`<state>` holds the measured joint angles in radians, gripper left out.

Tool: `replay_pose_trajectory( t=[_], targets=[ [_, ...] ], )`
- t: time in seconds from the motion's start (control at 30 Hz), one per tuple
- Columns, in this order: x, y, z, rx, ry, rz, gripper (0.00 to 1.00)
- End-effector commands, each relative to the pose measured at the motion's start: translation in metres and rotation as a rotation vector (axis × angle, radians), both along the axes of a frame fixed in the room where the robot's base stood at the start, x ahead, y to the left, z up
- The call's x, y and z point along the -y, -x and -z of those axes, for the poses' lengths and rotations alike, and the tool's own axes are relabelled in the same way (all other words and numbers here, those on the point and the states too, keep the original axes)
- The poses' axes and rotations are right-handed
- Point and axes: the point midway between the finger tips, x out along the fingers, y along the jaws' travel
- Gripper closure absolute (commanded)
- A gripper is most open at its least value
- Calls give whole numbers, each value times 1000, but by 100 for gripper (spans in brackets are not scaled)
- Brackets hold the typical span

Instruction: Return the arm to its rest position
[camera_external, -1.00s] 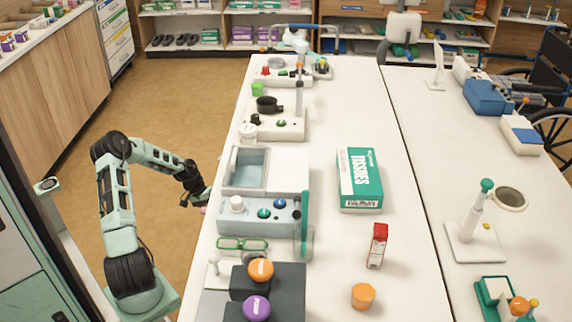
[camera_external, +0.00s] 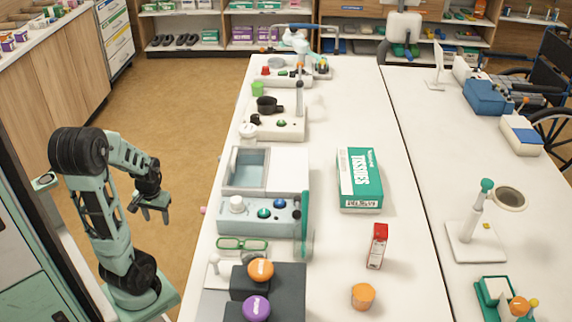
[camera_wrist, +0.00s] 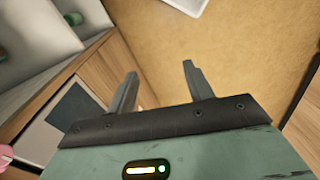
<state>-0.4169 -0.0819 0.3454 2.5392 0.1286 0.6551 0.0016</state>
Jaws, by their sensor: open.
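My gripper (camera_external: 154,212) hangs over the floor to the left of the white table (camera_external: 330,115), fingers pointing down, clear of the table edge. In the wrist view my gripper (camera_wrist: 157,85) has its two fingers spread apart with nothing between them. My arm is folded back over its base at the left, with the elbow raised and the forearm sloping down to the right.
A small pink thing (camera_external: 203,210) shows at the table's left edge. The table bears a tissue box (camera_external: 360,180), a red and white box (camera_external: 377,246), an orange cup (camera_external: 363,296) and several devices. Wooden cabinets (camera_external: 45,95) stand at the left. The floor (camera_external: 185,110) between is open.

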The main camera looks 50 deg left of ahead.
Motion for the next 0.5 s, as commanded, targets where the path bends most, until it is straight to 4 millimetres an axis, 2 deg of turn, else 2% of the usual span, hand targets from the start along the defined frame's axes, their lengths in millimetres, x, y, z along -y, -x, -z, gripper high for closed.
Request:
replay_pose_trajectory(
  t=[0.03,0.1,0.37,0.5],
  targets=[
    [7,7,-4,21,5,-9,48],
    [6,6,-23,18,6,-12,48],
    [5,6,-75,16,5,-11,48],
    [5,6,-116,16,5,-10,48]
  ],
)
